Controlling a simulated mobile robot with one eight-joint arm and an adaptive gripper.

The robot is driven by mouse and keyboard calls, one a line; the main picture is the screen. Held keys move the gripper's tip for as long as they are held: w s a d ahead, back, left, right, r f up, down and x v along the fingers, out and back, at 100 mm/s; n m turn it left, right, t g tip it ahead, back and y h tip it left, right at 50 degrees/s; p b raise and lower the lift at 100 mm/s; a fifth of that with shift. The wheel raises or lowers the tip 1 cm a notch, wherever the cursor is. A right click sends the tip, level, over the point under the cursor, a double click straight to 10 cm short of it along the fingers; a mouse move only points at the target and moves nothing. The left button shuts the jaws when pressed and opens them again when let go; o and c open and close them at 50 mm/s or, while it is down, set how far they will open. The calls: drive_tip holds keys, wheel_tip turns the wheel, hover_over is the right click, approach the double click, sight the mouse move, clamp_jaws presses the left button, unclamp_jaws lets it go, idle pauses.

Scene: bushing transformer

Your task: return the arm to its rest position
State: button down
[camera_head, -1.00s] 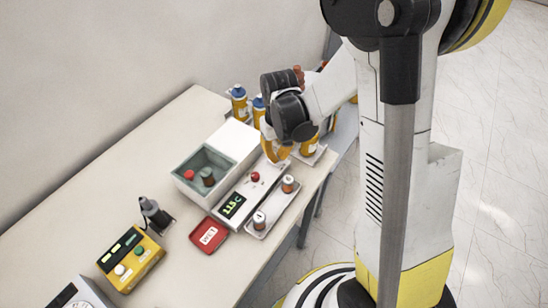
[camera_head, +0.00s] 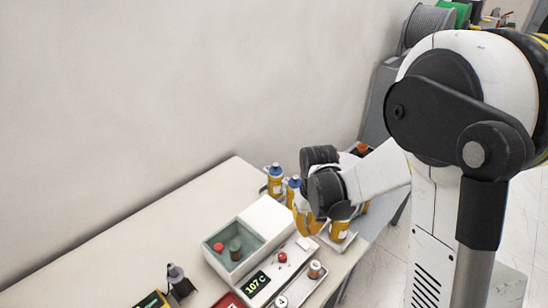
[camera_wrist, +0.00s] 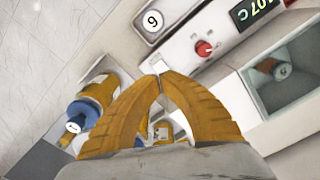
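My gripper (camera_wrist: 162,72) shows in the wrist view as two yellow-orange fingers with their tips together and nothing seen between them. In the head view my gripper (camera_head: 305,232) hangs from the black wrist above the far end of the bench, by the yellow bottles and the heater unit. The fingertips are partly hidden there. My white arm reaches in from the right, bent down at the black wrist joint.
On the bench stand a heater unit (camera_head: 270,285) reading 107 C, a grey bin (camera_head: 215,262) with red and dark pieces, a tray (camera_head: 325,285) with bushings, and yellow bottles with blue caps (camera_head: 275,180). A wall runs behind.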

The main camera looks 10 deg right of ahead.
drive_tip(key=s+r+m+t+b, duration=0.1)
drive_tip(key=s+r+t+b, duration=0.6)
drive_tip(key=s+b, duration=0.3)
drive_tip(key=s+r, duration=0.1)
drive_tip(key=s, duration=0.1)
drive_tip(key=shift+s+b, duration=0.3)
drive_tip(key=shift+s, duration=0.1)
